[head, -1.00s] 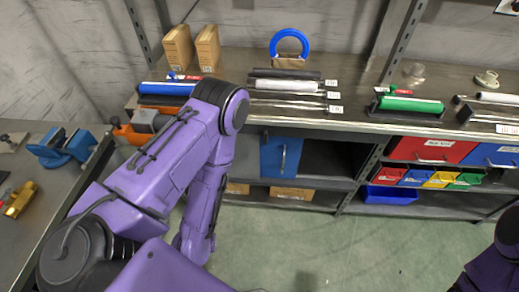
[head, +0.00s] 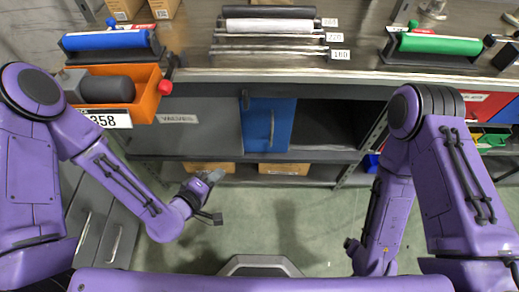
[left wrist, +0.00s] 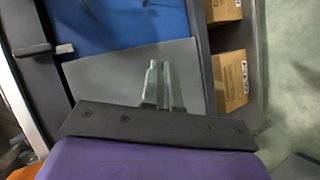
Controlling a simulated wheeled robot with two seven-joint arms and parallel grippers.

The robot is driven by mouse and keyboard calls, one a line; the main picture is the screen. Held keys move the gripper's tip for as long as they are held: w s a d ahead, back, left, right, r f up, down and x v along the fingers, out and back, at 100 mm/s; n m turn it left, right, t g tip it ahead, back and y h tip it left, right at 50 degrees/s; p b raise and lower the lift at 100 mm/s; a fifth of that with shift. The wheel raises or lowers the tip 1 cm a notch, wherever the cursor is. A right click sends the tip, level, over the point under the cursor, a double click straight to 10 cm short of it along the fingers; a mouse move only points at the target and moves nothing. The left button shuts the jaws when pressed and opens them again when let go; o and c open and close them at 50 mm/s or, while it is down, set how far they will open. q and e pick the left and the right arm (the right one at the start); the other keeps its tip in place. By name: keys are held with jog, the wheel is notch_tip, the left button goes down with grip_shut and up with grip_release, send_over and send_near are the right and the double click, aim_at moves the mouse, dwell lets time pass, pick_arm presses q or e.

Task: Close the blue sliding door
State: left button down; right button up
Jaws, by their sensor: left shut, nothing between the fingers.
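The blue sliding door (head: 268,126) has an upright metal handle (head: 271,125). It stands between a grey panel labelled VALVES (head: 188,128) on its left and a dark open compartment (head: 325,128) on its right. My left gripper (head: 212,177) is low in front of the cabinet, left of the blue door and apart from its handle. In the left wrist view its fingers (left wrist: 158,85) are closed and empty before the grey panel (left wrist: 135,72), with the blue door (left wrist: 115,25) beyond. My right arm shows in the head view, but its gripper is hidden.
Cardboard boxes (head: 283,168) lie on the shelf below the doors. An orange bin (head: 145,95) juts out at the left, close to my left arm. The counter (head: 365,75) above carries rollers and rods. Green floor in front of the cabinet is clear.

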pick_arm(q)
jog(key=w+d+r+t+h+b, duration=0.1)
jog(key=w+d+r+h, duration=0.1)
jog(key=w+d, duration=0.4)
jog(key=w+d+r+n+t+h+b, duration=0.1)
jog(key=w+d+r+t, duration=0.1)
jog(key=w+d, duration=0.4)
jog(key=shift+w+d+r+t+h, duration=0.3)
jog(key=shift+w+d+h, duration=0.1)
jog(key=shift+w, duration=0.1)
pick_arm(e)
jog(key=shift+w+f, duration=0.1)
jog(key=shift+f, duration=2.5)
